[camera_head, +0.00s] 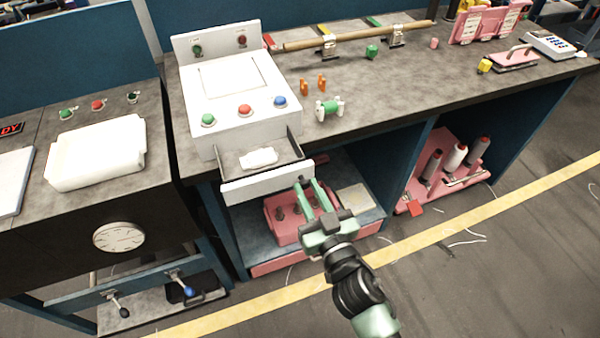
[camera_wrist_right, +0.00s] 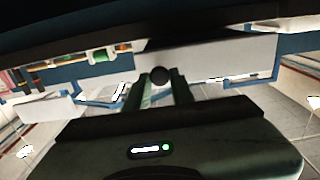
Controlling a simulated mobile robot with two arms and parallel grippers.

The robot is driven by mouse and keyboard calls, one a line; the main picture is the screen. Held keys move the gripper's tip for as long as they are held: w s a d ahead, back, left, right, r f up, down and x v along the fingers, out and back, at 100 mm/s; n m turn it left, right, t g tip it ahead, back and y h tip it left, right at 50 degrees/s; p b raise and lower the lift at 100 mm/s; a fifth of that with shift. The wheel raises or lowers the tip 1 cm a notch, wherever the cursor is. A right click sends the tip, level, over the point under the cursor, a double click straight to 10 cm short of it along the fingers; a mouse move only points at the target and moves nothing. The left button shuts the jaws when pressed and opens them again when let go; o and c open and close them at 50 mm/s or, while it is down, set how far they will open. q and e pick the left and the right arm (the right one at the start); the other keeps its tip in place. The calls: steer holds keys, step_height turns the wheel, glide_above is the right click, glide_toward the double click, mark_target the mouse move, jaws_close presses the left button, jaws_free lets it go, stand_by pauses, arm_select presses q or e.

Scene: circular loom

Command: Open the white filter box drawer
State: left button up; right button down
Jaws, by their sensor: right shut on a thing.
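The white filter box (camera_head: 238,90) stands on the grey bench, with a screen panel and red, green and blue buttons. Its drawer (camera_head: 265,184) is pulled out at the front, and a white lump (camera_head: 259,157) lies in its dark tray. My right gripper (camera_head: 309,186) is at the right part of the drawer front. In the right wrist view, my right fingertips (camera_wrist_right: 162,82) close around a small dark round knob (camera_wrist_right: 160,75) on the white drawer front (camera_wrist_right: 215,58). My left gripper is not in view.
Below the drawer, a pink crate (camera_head: 283,222) sits on the lower shelf. Orange pieces and a green-and-white spool (camera_head: 329,108) stand on the bench right of the box. Another bench with a white case (camera_head: 98,153) is at left. The floor in front is mostly clear.

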steer(key=shift+s+f, duration=0.1)
steer(key=shift+s, duration=0.1)
steer(key=c, duration=1.2)
jaws_free()
steer(key=shift+c, duration=0.2)
steer(key=shift+d, duration=0.1)
steer(key=shift+s, duration=0.3)
steer(key=b+v, duration=0.2)
steer(key=v, duration=0.5)
